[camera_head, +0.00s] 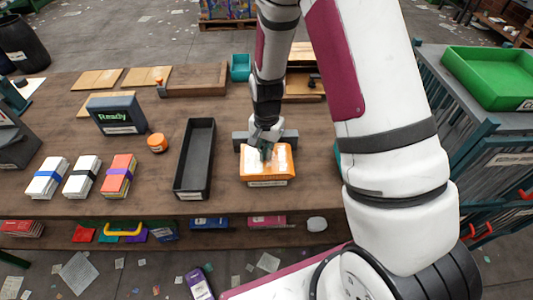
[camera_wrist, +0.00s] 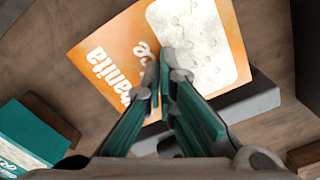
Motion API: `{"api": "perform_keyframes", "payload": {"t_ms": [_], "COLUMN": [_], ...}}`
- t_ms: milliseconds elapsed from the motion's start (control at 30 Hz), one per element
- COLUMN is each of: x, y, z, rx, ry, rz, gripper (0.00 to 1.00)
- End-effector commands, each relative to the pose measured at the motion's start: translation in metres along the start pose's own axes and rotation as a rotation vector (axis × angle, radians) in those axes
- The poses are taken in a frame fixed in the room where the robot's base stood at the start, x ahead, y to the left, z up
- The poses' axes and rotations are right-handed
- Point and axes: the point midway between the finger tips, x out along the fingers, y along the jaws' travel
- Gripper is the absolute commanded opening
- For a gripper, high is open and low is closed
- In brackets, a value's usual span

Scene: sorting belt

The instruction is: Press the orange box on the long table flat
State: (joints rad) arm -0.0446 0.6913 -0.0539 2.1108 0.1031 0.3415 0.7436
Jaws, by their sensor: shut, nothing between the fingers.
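The orange box (camera_head: 256,178) lies on the long table (camera_head: 330,190), right of the black tray, with a white patch on its top and a label at its front edge. In the wrist view the box (camera_wrist: 105,75) shows white lettering and a pale patterned panel (camera_wrist: 195,50). My gripper (camera_head: 266,153) points down over the box's top; its fingers are shut and empty. In the wrist view the fingertips (camera_wrist: 166,62) lie over the box face near the panel's edge. I cannot tell whether they touch it. A grey block (camera_head: 240,140) stands behind the box.
The long black tray (camera_head: 194,158) stands left of the box. Further left are an orange round container (camera_head: 157,143), a "Ready" screen (camera_head: 118,115) and banded stacks (camera_head: 117,176). A green bin (camera_head: 490,75) is at right. A teal box (camera_wrist: 35,140) shows in the wrist view.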

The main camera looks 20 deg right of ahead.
Motion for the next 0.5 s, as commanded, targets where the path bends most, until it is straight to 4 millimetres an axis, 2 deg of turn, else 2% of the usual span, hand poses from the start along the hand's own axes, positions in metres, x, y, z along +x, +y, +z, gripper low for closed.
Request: {"api": "perform_keyframes", "payload": {"t_ms": [500], "x": [0.0024], "y": [0.0001], "z": [0.0001], "rx": [0.0], "ry": [0.0], "rz": [0.0], "gripper": [0.0]}}
